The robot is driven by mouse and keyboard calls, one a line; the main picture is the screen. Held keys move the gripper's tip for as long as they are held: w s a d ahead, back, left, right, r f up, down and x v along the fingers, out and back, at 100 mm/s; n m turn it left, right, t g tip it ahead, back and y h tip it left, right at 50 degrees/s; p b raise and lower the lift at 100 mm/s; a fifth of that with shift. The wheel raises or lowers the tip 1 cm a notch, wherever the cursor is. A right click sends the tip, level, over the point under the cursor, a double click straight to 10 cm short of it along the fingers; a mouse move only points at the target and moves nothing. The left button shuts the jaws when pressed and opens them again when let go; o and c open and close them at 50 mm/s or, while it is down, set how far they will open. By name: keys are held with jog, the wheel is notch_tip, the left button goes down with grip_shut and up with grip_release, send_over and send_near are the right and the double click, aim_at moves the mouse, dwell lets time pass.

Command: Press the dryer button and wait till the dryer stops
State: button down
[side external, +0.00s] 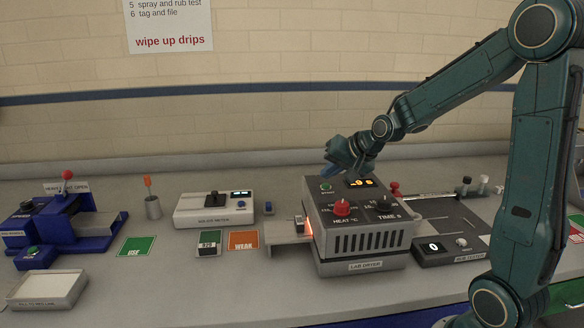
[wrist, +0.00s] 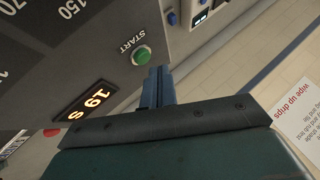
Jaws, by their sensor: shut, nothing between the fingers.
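The lab dryer (side external: 365,242) is a grey box with a red HEAT knob (side external: 342,208), a black TIME knob (side external: 384,203) and a lit orange display (side external: 361,183). In the wrist view the display (wrist: 86,100) reads about 19 S. The green START button (side external: 326,188) is on the dryer's top panel; it also shows in the wrist view (wrist: 141,55). My gripper (side external: 330,172) is shut and empty above the panel near this button. In the wrist view its fingertips (wrist: 158,72) are just beside the button; contact cannot be told. An orange glow shows at the dryer's left slot (side external: 307,228).
A flat metal tray (side external: 283,231) extends from the dryer's left side. A white meter (side external: 215,209), green and orange cards and a blue press (side external: 70,222) stand to the left. A rub tester (side external: 450,248) stands close on the right. Free bench lies in front.

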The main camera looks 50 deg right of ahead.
aim_at(329, 191)
notch_tip(329, 191, up, 5)
dwell(0.7)
jog(key=shift+a, duration=0.1)
dwell(0.4)
jog(key=s+a+n+g, duration=0.1)
jog(key=s+a+n, duration=0.4)
jog(key=s+a, duration=0.3)
jog(key=s+a+n+g+y, duration=0.1)
jog(key=s+a+n, duration=0.4)
jog(key=s, duration=1)
jog(key=a+g, duration=0.1)
jog(key=a, duration=0.2)
jog(key=shift+n, duration=0.4)
dwell(3.5)
